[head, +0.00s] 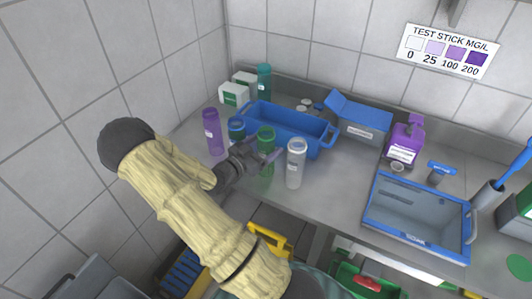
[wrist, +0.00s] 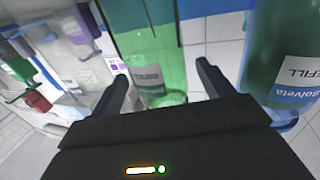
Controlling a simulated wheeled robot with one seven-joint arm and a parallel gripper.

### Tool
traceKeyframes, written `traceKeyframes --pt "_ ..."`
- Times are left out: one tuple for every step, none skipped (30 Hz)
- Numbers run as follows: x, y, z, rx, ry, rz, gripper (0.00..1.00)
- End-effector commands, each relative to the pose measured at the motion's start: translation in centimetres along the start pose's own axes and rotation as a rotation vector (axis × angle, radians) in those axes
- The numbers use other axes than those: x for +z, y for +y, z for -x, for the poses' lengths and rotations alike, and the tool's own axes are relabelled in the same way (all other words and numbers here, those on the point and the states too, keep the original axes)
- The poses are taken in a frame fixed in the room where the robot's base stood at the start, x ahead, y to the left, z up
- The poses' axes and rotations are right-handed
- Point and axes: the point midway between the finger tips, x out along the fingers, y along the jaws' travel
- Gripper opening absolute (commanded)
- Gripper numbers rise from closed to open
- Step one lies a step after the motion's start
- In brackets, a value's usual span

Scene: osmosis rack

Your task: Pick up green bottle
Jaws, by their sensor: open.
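The green bottle (head: 266,133) stands upright on the grey counter, in front of the blue tub. My gripper (head: 264,158) is at its near left side, and its fingers hide part of the bottle's middle. In the wrist view the green bottle (wrist: 154,45) shows ahead, between the two spread fingers of my gripper (wrist: 160,82). The gripper is open. I cannot tell whether either finger touches the bottle.
A clear white-capped bottle (head: 296,165) stands close on the right. A blue-capped bottle (head: 236,127) and a purple bottle (head: 212,132) stand on the left. The blue tub (head: 318,128) is behind. A grey-blue bin (head: 468,235) is farther right.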

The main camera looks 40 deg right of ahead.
Motion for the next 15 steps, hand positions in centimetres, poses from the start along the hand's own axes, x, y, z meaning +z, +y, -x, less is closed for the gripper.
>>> traceKeyframes --pt "-0.2 0.0 -0.9 0.003 0.001 0.002 0.8" --pt "-0.2 0.0 -1.4 0.003 0.002 0.0 0.8" --pt "-0.1 0.0 -1.9 0.003 0.002 0.001 0.8" --pt "-0.1 0.0 -2.2 0.003 0.002 0.0 0.8" --pt "-0.1 0.0 -2.5 0.002 0.002 0.0 0.8" --pt "0.0 0.0 -2.7 0.001 0.001 0.0 0.8" --pt "0.0 0.0 -2.8 0.001 0.001 0.0 0.8" --pt "0.0 0.0 -2.9 0.001 0.001 0.0 0.8" --pt "0.1 -0.1 -2.9 0.0 0.0 0.0 0.8" --pt "0.1 -0.1 -2.9 0.0 0.0 0.0 0.8" --pt "0.1 -0.1 -2.9 0.0 0.0 0.0 0.8" --pt "0.1 -0.1 -2.9 0.0 0.0 0.0 0.8" --pt "0.1 -0.1 -2.8 0.0 0.0 0.0 0.8" --pt "0.1 -0.1 -2.8 0.0 0.0 0.0 0.8" --pt "0.1 -0.1 -2.8 0.0 0.001 0.0 0.8"
